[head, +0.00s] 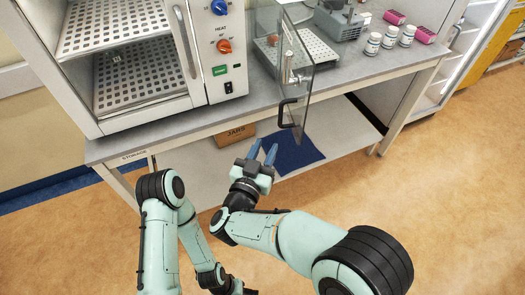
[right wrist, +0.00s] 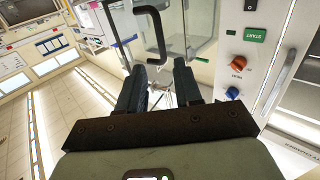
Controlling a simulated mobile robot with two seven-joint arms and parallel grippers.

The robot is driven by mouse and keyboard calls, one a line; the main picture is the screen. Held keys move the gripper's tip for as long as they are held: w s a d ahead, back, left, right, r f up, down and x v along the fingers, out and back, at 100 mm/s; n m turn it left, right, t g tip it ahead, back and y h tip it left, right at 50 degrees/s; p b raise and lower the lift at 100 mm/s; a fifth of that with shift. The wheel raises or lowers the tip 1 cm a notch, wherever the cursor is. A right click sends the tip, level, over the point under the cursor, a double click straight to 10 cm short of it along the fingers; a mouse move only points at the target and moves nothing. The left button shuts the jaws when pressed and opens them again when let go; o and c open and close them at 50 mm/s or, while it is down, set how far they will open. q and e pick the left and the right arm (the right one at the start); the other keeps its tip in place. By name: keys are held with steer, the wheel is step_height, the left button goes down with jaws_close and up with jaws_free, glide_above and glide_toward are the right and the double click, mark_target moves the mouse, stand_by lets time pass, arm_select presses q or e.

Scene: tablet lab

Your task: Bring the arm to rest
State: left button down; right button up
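My right gripper (head: 262,152) is in front of the bench, below its front edge, with its two blue-grey fingers apart and nothing between them. In the right wrist view its fingers (right wrist: 158,78) are also spread and empty, pointing toward a glass door with a dark handle (right wrist: 152,32). The glass door (head: 296,75) stands open over the bench's front edge, its handle (head: 287,112) just above and right of my fingertips; they look apart from it. My left arm hangs low at the left; its gripper (head: 240,290) is at the bottom edge, mostly cut off, its fingers unclear.
A cabinet oven with perforated shelves (head: 130,75) and a control panel (head: 222,45) stands on the bench (head: 250,103). White jars (head: 389,37) and pink boxes (head: 425,34) are at the right. A cardboard box (head: 236,134) and blue cloth (head: 296,152) lie on the lower shelf. The floor at right is clear.

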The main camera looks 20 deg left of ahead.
stand_by(0.4)
